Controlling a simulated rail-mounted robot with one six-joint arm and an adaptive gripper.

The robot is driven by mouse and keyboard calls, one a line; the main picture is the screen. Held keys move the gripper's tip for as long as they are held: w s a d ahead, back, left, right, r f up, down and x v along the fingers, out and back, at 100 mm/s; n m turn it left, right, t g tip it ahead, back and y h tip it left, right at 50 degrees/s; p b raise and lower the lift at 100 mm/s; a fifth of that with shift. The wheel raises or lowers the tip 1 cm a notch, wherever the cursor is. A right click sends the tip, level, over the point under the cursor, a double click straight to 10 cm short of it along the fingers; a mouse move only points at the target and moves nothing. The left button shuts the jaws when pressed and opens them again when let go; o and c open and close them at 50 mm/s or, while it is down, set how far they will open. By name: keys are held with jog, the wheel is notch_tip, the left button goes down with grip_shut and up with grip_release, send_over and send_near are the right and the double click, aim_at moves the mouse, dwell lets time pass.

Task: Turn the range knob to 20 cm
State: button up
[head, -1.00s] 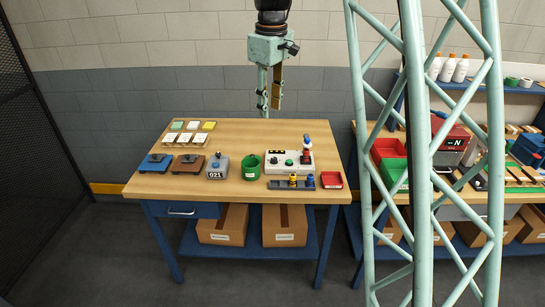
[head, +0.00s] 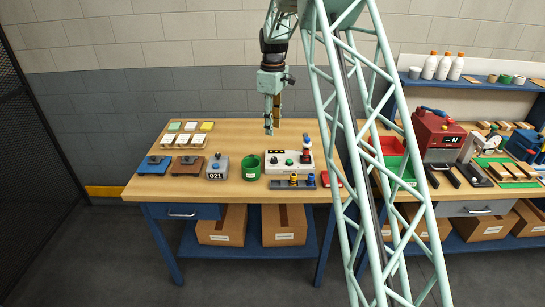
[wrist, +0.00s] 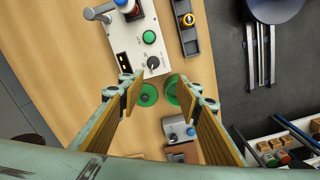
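The range knob is the dark round knob (wrist: 153,63) at one end of the white control box (wrist: 132,45) in the wrist view. It has a light pointer line, but its scale is too small to read. A green button (wrist: 149,37) is beside it. The box (head: 304,168) also shows on the wooden table in the head view. My gripper (wrist: 160,92) is open and empty, with its fingers apart. The knob shows just beyond the fingertips in the wrist view, not between them. In the head view my gripper (head: 271,130) hangs above the table's back part.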

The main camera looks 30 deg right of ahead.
aim_at(274, 158)
jog(key=shift+w+d+f, duration=0.25)
jog(key=shift+w+f, duration=0.05)
jog(key=shift+f, duration=0.3)
jog(key=shift+w+d+f, duration=0.2)
jog(key=shift+w+f, duration=0.05)
jog(key=shift+f, duration=0.3)
jog(key=shift+w+d+f, duration=0.25)
jog(key=shift+w+f, duration=0.05)
jog(key=shift+f, duration=0.3)
jog(key=shift+f, duration=6.9)
jog(key=c, duration=0.9)
